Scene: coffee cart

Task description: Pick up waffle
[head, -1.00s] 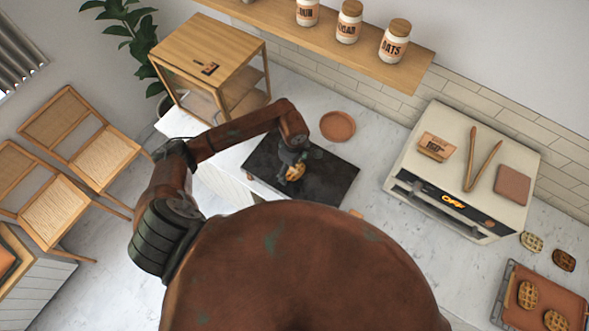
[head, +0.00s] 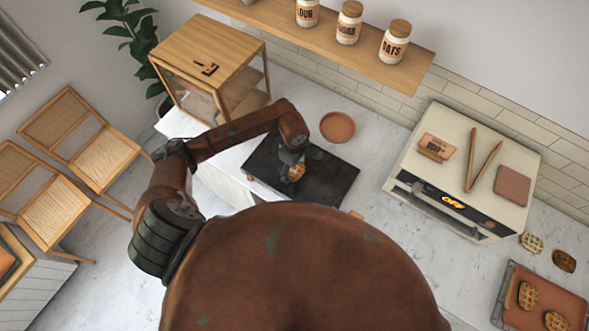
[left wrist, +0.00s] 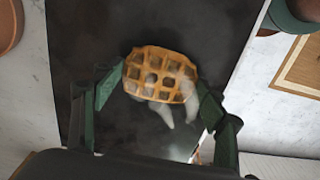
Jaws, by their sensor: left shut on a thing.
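A golden waffle (left wrist: 160,75) with a square grid is between the two green fingers of my left gripper (left wrist: 158,97) in the left wrist view. The fingers touch it at its left and right edges, and the gripper is shut on it. In the head view the waffle (head: 296,173) shows partly, below my left gripper (head: 291,160), over the black slab (head: 335,180). I cannot tell how far it is above the slab. My right gripper is not in view.
A round terracotta plate (head: 337,127) lies behind the slab. A white appliance (head: 462,170) with tongs on top stands to the right. More waffles lie on and beside a tray (head: 540,292) at lower right. A wooden cabinet (head: 210,65) stands at the back left.

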